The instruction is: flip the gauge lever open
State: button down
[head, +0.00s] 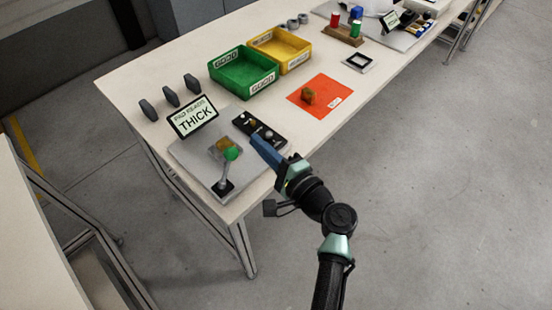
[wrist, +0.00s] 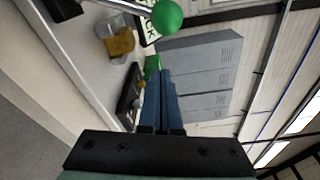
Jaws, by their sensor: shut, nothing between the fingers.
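The gauge lever (head: 226,172) is a thin rod with a green ball knob (head: 230,154), rising from a black base on the grey gauge plate (head: 190,155). An amber pad (head: 222,144) lies just behind the knob. In the wrist view, the knob (wrist: 167,17) shows at the top, with the rod running left from it, and the amber pad (wrist: 121,43) at upper left. My gripper (head: 254,138) has blue fingers, shut and empty, to the right of the knob and apart from it. The fingers (wrist: 161,75) point forward below the knob in the wrist view.
A sign reading THICK (head: 194,118) stands behind the plate. A black strip with several knobs (head: 258,129) lies near my fingers. Green (head: 243,72) and yellow (head: 279,50) bins stand farther back. An orange mat (head: 322,94) holds a brown piece. Several dark pads (head: 171,97) stand upright at left.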

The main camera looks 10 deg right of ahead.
aim_at(226, 167)
jog(key=shift+s+a+r+p, duration=0.3)
jog(key=shift+s+a+p, duration=0.15)
jog(key=shift+s+a, duration=0.25)
jog(key=shift+s+a+r+p, duration=0.25)
jog(key=shift+s+a+p, duration=0.2)
jog(key=shift+a, duration=0.3)
jog(key=shift+s+a+r+n+b, duration=0.15)
jog(key=shift+n+b, duration=0.25)
jog(key=shift+b, duration=0.05)
